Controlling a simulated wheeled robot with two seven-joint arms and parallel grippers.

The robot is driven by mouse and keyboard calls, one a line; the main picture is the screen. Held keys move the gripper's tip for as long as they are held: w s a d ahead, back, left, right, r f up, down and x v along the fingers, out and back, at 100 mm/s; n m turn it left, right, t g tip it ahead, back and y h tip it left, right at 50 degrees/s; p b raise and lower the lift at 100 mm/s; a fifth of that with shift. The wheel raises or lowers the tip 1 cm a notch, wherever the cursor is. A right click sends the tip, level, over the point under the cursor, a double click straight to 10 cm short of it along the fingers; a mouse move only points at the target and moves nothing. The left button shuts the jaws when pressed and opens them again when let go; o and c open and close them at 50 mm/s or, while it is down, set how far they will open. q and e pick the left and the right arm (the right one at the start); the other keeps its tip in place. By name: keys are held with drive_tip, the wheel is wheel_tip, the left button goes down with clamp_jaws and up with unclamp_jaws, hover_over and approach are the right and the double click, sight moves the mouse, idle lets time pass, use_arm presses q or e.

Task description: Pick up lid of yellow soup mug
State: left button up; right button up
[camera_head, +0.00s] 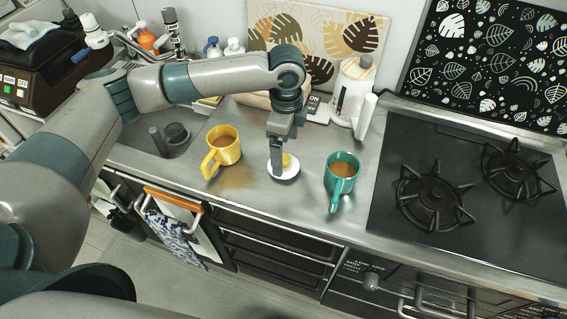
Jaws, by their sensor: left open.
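A yellow soup mug (226,147) stands upright on the steel counter, filled with brown liquid and with no lid on it. A small white round lid (287,174) with a yellow knob (287,160) lies on the counter between the yellow mug and a teal mug (343,172). My left gripper (278,164) points down right over the lid, with its fingers at the knob. It is open; whether the fingers touch the knob cannot be told. My right gripper is not in view.
A black gas stove (470,190) takes up the right side. A sink (165,135) lies to the left, below a faucet. The counter front between the mugs is clear.

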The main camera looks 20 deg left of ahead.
sight(284, 158)
use_arm(q)
drive_tip(key=shift+a+f+p, duration=0.15)
drive_tip(key=shift+f+p, duration=0.35)
drive_tip(key=shift+f, duration=0.1)
drive_tip(key=f, duration=0.1)
drive_tip(key=f+p, duration=0.1)
drive_tip(key=f, duration=0.1)
drive_tip(key=shift+w+a, duration=0.1)
drive_tip(key=shift+a, duration=0.1)
drive_tip(key=shift+f, duration=0.5)
drive_tip(key=c, duration=1.1)
